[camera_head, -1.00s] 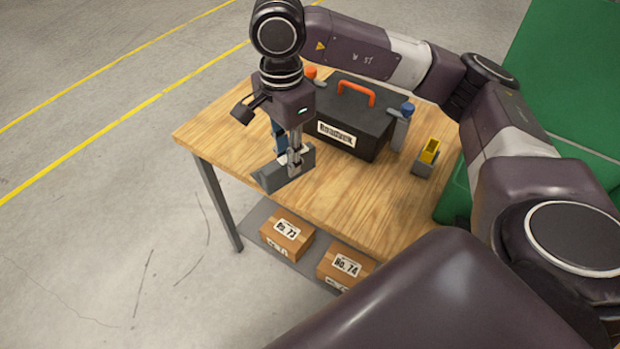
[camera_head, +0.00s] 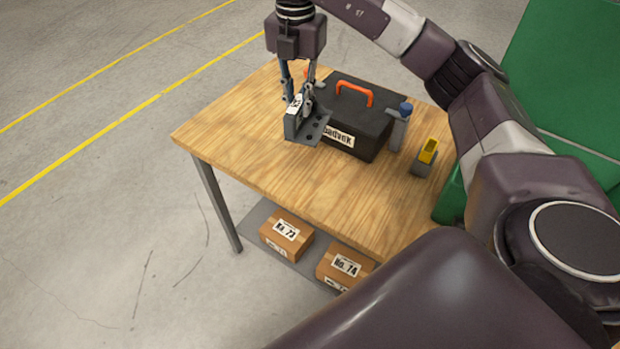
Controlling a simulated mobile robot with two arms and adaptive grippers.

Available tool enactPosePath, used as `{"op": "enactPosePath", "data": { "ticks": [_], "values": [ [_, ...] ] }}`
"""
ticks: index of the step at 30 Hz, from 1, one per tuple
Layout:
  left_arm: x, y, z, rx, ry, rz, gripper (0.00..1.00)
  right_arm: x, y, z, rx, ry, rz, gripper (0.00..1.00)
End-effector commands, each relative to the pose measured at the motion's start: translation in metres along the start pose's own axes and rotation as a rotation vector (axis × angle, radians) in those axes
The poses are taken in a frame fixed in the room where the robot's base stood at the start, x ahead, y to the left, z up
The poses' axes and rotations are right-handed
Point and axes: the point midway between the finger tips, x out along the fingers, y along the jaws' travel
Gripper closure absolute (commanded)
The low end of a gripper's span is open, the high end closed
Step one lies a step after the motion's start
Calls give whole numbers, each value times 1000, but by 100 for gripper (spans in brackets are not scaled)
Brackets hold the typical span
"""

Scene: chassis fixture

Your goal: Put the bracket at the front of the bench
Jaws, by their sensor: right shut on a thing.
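A grey metal bracket (camera_head: 312,128) with dark holes shows in the head view, in front of the black toolbox. My right gripper (camera_head: 298,103) points down and is shut on the bracket's upright part. The bracket overlaps the toolbox's front left in the picture; I cannot tell whether it touches the bench. The wooden bench (camera_head: 235,135) lies under it, with its front edge toward the lower left of the picture. My left gripper is not in view.
The black toolbox (camera_head: 372,138) with an orange handle stands behind the bracket. A blue-topped grey clamp (camera_head: 401,125) and a grey holder with a yellow item (camera_head: 426,158) stand to its right. Boxes (camera_head: 286,231) lie on the lower shelf. The bench's left and front are clear.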

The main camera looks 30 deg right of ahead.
Motion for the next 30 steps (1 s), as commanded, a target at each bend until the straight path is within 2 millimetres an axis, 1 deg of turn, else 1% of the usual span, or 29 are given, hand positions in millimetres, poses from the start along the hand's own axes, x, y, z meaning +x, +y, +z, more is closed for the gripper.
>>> {"op": "enactPosePath", "data": {
  "ticks": [1,3,6,8,11,14,21,24,27,30],
  "values": [
    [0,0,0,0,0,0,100,-2,0,3,69,-1,3,100],
    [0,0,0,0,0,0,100,-3,0,6,152,-1,2,100],
    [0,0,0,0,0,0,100,-3,0,9,224,-1,2,100],
    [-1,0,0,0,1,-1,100,2,-1,9,244,0,0,100],
    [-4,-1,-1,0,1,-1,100,19,-2,9,255,2,-4,100],
    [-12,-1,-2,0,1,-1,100,42,-2,9,253,2,-6,100],
    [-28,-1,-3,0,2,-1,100,105,-2,9,252,1,-5,100],
    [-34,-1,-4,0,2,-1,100,127,-2,9,251,2,-3,100],
    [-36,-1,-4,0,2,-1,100,143,-1,9,251,1,-1,100],
    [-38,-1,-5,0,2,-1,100,151,-1,10,252,-1,1,100]
  ]
}}
